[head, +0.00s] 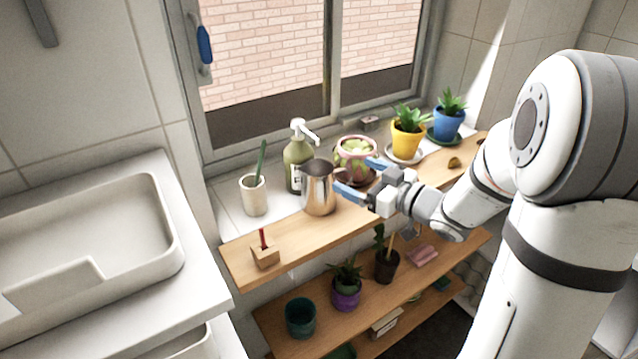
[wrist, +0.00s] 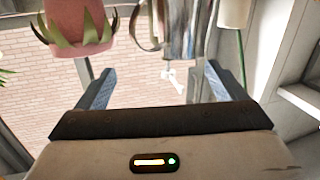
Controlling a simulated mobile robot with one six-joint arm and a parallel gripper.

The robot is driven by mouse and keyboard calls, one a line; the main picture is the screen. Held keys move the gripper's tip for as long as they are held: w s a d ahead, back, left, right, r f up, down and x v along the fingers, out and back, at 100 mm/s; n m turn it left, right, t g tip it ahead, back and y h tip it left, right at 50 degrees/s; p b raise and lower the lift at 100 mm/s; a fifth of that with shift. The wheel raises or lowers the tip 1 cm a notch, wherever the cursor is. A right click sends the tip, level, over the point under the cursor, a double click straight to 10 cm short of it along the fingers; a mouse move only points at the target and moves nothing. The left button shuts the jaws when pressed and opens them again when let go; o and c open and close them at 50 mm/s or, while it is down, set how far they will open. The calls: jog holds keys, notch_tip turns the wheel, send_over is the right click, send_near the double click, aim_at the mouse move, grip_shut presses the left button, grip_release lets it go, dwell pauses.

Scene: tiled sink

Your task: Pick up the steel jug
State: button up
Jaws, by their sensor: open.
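The steel jug (head: 317,190) stands upright on the upper wooden shelf in the head view, in front of the green soap bottle. My gripper (head: 362,179) is just to its right, with its blue fingers apart and pointing at the jug. In the wrist view the scene is upside down, and the shiny jug (wrist: 182,30) is at the top centre, its handle on its left side. It lies ahead of the gap between the open fingers of my gripper (wrist: 162,82). Nothing is held. I cannot tell whether a finger touches the jug.
A green soap bottle (head: 297,170) stands close behind the jug. A pink pot (head: 356,158) is close behind my gripper. A white cup (head: 253,195) with a green brush is to the left. A small wooden block (head: 265,256) sits on the shelf's left end, with bare shelf between.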

aim_at(331, 174)
jog(key=a+p, duration=0.1)
jog(key=a, duration=0.1)
jog(key=w+a+g+y+p, duration=0.1)
jog(key=a, duration=0.2)
jog(key=w+a+y+p, duration=0.1)
jog(key=a, duration=0.1)
jog(key=shift+w+a+f+n, duration=0.25)
jog(key=shift+a+n, duration=0.15)
jog(key=shift+f, duration=0.1)
jog(key=c, duration=1.9)
jog(key=shift+c, duration=0.2)
